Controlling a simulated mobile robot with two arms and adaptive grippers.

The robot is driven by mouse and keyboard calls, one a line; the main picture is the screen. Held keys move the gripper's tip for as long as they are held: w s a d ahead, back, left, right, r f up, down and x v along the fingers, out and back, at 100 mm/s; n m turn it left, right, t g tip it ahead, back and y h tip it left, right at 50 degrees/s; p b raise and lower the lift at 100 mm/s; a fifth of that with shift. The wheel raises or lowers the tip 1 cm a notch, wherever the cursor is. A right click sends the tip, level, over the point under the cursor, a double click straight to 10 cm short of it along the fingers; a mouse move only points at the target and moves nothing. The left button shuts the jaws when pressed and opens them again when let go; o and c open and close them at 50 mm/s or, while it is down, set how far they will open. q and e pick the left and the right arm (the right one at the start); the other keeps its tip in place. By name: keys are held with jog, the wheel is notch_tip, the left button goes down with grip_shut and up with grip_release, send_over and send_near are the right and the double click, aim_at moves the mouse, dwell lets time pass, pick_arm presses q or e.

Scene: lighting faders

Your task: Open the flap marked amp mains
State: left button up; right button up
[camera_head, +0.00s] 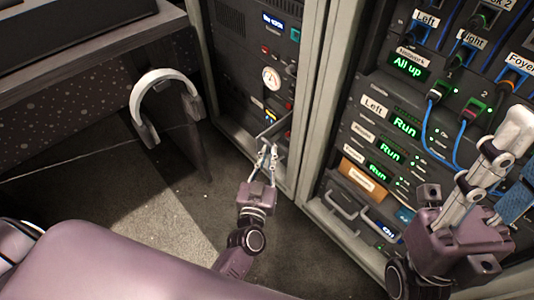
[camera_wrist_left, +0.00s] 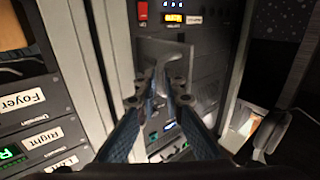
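A pale, see-through flap (camera_wrist_left: 172,50) stands out from a dark rack panel, beside a red switch (camera_wrist_left: 142,11) in the left wrist view. In the head view the flap (camera_head: 275,128) juts out low on the left rack. No amp mains lettering is readable on it. My left gripper (camera_head: 267,148) is at the flap, its fingertips close together and overlapping the flap's edge in view. The fingers also show in the left wrist view (camera_wrist_left: 167,78); whether they pinch the flap is unclear.
The left rack carries a round gauge (camera_head: 271,78) above the flap. The right rack holds amplifiers with green Run displays (camera_head: 391,151) and blue cables (camera_head: 431,125). Headphones (camera_head: 166,80) hang at a desk on the left. The floor (camera_head: 150,215) before the left rack is clear.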

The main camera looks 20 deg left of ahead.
pick_arm(q)
jog(key=o, duration=0.3)
jog(key=shift+w, duration=0.1)
jog(key=shift+s, duration=0.4)
jog(key=s, duration=0.3)
jog(key=s+d, duration=0.1)
jog(key=s, duration=0.7)
jog(key=shift+s+d, duration=0.1)
jog(key=shift+d, duration=0.05)
